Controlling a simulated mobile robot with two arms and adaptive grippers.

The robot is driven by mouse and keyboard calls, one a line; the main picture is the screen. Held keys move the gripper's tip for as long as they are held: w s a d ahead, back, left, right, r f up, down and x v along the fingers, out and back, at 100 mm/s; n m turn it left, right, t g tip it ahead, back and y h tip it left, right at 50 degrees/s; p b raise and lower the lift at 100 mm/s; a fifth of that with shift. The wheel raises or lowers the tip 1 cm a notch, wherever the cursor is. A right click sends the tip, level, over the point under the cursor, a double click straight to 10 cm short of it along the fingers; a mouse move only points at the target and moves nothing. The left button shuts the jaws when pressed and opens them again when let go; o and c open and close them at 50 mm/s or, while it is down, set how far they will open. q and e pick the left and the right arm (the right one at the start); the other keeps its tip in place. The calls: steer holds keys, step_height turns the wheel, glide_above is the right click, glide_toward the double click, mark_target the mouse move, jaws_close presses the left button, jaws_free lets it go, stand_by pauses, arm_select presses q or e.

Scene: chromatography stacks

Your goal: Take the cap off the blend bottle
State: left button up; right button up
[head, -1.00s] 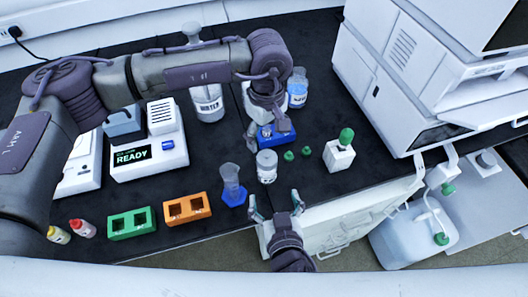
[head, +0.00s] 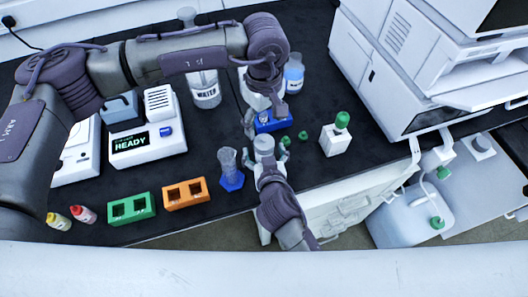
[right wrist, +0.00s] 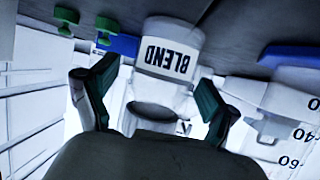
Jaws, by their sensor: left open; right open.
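The blend bottle (head: 264,146) is a small white bottle near the front edge of the dark bench. In the right wrist view the blend bottle (right wrist: 172,38) shows its label upside down, and the lower part of the picture holds its top end, where the cap is hard to make out. My right gripper (head: 268,160) is at the bottle from the front. In the right wrist view its fingers (right wrist: 155,80) stand open on both sides of the bottle. My left gripper (head: 264,117) hangs just behind the bottle, open, over a blue block (head: 272,126) that it partly hides.
Two green caps (head: 303,135) lie right of the bottle, near a white green-capped bottle (head: 337,136). A flask in a blue base (head: 231,181), an orange rack (head: 185,195) and a green rack (head: 131,208) stand left. A water bottle (head: 206,96) stands behind.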

mark_target(264, 138)
steer(key=shift+c, duration=0.8)
jaws_close()
arm_select(q)
steer(key=shift+o, duration=1)
step_height(264, 138, up, 4)
steer(key=n, duration=0.4)
step_height(264, 138, down, 11)
steer(key=shift+f, duration=0.1)
